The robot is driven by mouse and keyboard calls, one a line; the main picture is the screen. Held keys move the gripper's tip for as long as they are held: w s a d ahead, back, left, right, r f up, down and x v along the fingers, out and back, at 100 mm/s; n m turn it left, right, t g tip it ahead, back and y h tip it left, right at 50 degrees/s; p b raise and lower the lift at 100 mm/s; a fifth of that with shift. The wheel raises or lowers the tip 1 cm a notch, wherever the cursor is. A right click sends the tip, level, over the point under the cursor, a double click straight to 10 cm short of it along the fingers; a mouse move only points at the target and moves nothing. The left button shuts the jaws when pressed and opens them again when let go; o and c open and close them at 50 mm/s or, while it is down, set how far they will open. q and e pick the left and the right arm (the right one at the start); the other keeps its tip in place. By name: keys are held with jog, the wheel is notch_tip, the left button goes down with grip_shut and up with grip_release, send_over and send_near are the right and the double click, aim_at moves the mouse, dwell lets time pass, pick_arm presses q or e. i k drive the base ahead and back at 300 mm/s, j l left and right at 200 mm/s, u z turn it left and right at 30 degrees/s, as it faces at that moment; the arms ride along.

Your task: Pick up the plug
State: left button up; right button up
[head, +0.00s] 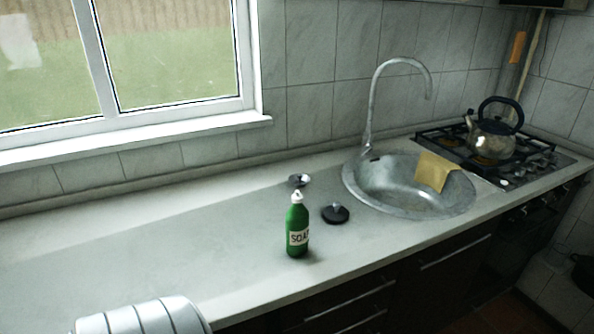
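A round black plug-like disc (335,214) with a small pale knob on top lies flat on the counter, left of the sink and to the right of the green soap bottle. A second small piece (300,180), silver and dark, lies behind the bottle and is partly hidden by its top. I cannot tell for sure which of the two is the plug. Neither of my grippers is in the head view.
The green soap bottle (297,229) stands upright near the disc. A kettle (491,138) stands on the stove.

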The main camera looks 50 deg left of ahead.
aim_at(335, 213)
jog(key=u, duration=1.4)
jog(key=i+l+z, duration=0.35)
jog(key=i, duration=0.15)
jog(key=j, duration=0.1)
